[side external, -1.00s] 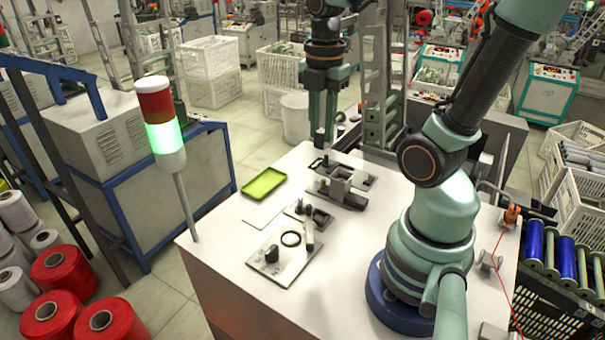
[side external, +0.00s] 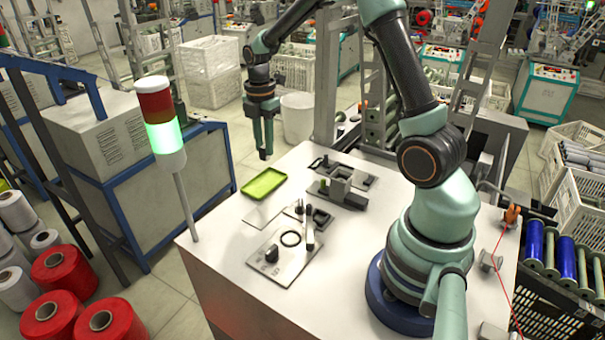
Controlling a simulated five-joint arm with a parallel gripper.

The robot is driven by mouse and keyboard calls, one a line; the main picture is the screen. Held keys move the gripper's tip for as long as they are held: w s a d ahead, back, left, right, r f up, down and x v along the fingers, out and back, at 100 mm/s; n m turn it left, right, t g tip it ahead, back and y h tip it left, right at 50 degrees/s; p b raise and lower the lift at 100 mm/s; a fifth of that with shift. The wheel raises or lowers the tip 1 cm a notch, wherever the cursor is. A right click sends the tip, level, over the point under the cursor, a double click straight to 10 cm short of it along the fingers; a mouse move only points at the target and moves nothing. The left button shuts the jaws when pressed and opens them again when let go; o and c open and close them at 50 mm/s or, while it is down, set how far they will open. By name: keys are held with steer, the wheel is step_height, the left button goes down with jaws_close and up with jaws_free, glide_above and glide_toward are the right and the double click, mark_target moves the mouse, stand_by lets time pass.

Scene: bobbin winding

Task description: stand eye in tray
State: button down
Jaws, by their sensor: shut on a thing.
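The green tray (side external: 264,184) is a shallow lime dish lying flat near the far left edge of the white table. Its floor looks empty. My gripper (side external: 265,155) points straight down, above the tray in the picture and apart from it. Its fingers are shut on a small dark thing at their tips, which I take to be the eye. The fingers hide most of it, and its shape and tilt are too small to tell.
On the white table (side external: 345,268), a grey plate with a black ring and a dark knob (side external: 272,254) lies in front. Dark fixtures with a grey block (side external: 340,187) stand right of the tray. A signal lamp (side external: 160,125) rises on a pole at the left corner.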

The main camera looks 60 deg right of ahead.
steer(key=shift+w+d+f, duration=0.1)
steer(key=shift+w+f, duration=0.1)
steer(key=shift+f, duration=0.9)
steer(key=shift+w+f, duration=0.15)
steer(key=shift+f, duration=0.9)
steer(key=shift+w+d+f, duration=0.1)
steer(key=shift+w+f, duration=0.1)
steer(key=shift+f, duration=0.9)
steer(key=shift+a+f, duration=0.1)
steer(key=shift+f, duration=0.85)
steer(key=c, duration=0.6)
jaws_free()
steer(key=shift+r, duration=0.1)
steer(key=shift+r, duration=3.4)
